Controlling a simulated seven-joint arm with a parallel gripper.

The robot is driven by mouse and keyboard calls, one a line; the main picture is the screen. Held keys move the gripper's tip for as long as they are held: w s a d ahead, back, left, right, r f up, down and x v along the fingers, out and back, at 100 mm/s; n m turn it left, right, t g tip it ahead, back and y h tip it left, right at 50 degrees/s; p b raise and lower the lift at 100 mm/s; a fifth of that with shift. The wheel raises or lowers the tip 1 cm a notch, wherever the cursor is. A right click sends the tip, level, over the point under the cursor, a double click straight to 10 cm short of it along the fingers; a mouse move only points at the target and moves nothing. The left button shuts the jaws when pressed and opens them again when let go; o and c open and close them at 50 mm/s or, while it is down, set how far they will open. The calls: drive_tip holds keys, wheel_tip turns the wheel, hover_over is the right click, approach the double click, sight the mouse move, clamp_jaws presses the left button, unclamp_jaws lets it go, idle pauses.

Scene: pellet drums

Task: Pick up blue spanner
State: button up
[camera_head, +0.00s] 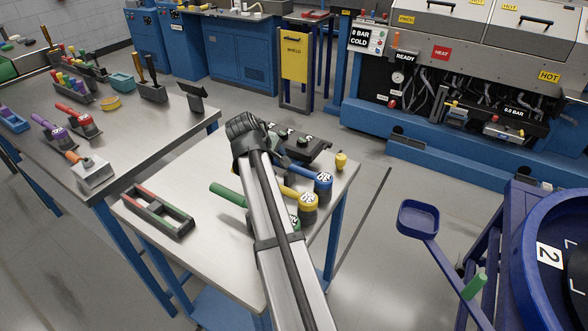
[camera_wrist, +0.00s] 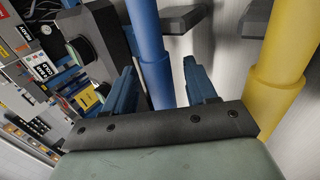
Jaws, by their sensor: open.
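The blue spanner (camera_head: 322,181) lies on the near table, its round, white-marked blue head towards the right edge. Its handle is partly hidden behind my arm and gripper in the head view. In the wrist view, the spanner's blue shaft (camera_wrist: 148,45) runs between the two fingers of my gripper (camera_wrist: 160,72). My gripper is open, with a finger on each side of the shaft. A gap shows on the right side; contact on the left is unclear. In the head view the fingers are hard to make out.
A yellow spanner (camera_head: 308,201) lies close beside the blue one; its shaft (camera_wrist: 277,75) is right of my fingers. A green one (camera_head: 226,193) is partly behind my arm. A dark rack (camera_head: 305,146), a small yellow object (camera_head: 341,161) and a red-green tray (camera_head: 158,211) share the table.

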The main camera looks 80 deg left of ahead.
clamp_jaws()
idle(0.5)
